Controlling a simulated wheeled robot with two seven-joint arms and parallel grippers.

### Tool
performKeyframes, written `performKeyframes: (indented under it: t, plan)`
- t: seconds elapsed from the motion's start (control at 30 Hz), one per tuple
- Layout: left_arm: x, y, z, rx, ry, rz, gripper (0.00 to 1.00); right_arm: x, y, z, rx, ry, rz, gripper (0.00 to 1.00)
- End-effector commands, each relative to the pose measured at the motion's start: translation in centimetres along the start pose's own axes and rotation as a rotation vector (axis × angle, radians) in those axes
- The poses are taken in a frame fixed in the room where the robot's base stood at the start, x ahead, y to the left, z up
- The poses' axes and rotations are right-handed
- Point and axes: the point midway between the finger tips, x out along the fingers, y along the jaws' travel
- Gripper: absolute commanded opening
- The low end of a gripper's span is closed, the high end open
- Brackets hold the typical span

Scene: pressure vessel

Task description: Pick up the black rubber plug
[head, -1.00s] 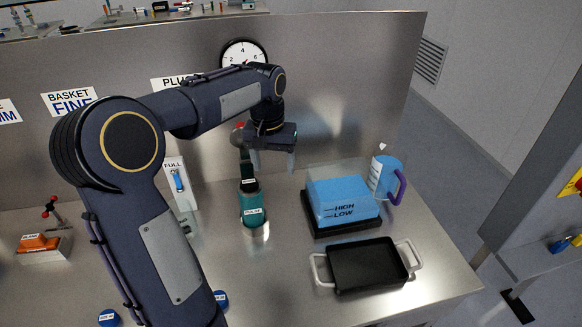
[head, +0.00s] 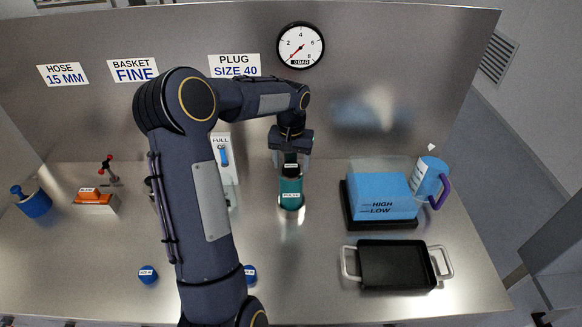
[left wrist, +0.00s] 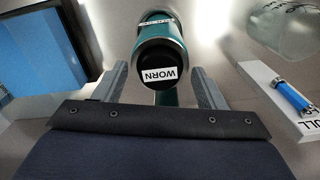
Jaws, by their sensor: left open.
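A black round piece (left wrist: 156,62) labelled WORN sits on top of the teal cylinder (head: 291,195). My left gripper (head: 291,159) is open above the cylinder, pointing down. In the left wrist view its fingers (left wrist: 161,84) are on either side of the black piece, with gaps visible. Whether they are level with it is hard to tell. My right gripper is out of view.
A blue tank (head: 385,192) on a black base, a jug (head: 428,180) and a black tray (head: 398,268) stand to the right. A metal wall (head: 400,60) rises behind.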

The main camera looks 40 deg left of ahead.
Motion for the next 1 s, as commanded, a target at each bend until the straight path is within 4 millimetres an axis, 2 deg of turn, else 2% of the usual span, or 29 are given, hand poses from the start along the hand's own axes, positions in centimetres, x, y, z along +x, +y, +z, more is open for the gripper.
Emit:
performKeyframes:
  t: [0.13,0.5,0.8,1.0]
  plan:
    - [0.0,0.0,0.0,0.0,0.0,0.0,0.63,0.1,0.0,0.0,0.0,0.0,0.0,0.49]
    - [0.0,0.0,0.0,0.0,0.0,0.0,0.17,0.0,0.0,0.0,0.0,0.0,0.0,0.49]
    - [-0.2,0.0,-0.1,0.0,0.002,0.0,0.16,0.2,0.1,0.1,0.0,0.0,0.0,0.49]
    - [-1.8,0.0,-0.1,0.0,0.005,0.0,0.16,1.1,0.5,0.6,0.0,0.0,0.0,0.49]
